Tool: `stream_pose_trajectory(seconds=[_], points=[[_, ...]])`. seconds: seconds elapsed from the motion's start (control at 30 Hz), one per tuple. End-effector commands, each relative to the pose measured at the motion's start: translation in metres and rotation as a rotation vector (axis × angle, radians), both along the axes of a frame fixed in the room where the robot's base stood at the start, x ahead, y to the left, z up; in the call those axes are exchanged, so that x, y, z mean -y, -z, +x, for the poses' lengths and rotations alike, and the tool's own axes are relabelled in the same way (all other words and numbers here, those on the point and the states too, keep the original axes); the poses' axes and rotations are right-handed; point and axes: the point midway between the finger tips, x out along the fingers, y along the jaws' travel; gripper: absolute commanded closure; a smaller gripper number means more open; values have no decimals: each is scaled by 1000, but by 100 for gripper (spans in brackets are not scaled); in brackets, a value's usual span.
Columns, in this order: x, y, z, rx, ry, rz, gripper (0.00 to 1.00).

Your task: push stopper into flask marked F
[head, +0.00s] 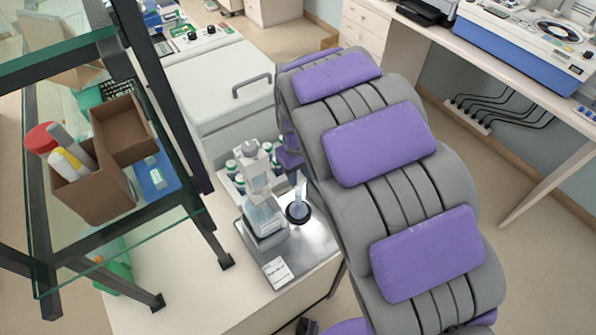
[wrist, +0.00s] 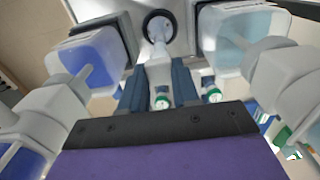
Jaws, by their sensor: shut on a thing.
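A small clear glass flask (head: 298,208) with a dark ring around its base stands upright on the grey metal tray (head: 318,246) in the head view. In the wrist view it lies just beyond my fingertips, with its ring around it (wrist: 158,25). No letter F is readable on it. My gripper (wrist: 163,72) is shut on a small pale thing between its two blue-grey fingers, which seems to be the stopper.
Dispenser bottles stand close on both sides of my gripper, one with blue liquid (wrist: 85,65), one paler (wrist: 235,45). Green-capped vials (wrist: 161,101) are near. A label card (head: 278,272) lies on the tray. A glass shelf (head: 110,250) with cardboard boxes stands at left.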

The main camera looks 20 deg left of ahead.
Motion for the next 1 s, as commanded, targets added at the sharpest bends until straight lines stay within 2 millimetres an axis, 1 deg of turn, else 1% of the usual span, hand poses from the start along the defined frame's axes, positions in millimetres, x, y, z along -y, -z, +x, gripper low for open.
stream_pose_trajectory(seconds=[0.13,0.17,0.47,0.63,0.8,0.87,1.0], points=[[0,0,0,0,0,0,98],[0,0,0,0,0,0,69],[0,0,0,1,0,1,40],[0,0,0,1,0,1,40],[0,0,0,1,0,1,24],[0,0,0,1,0,1,19],[0,0,0,1,0,1,19]])
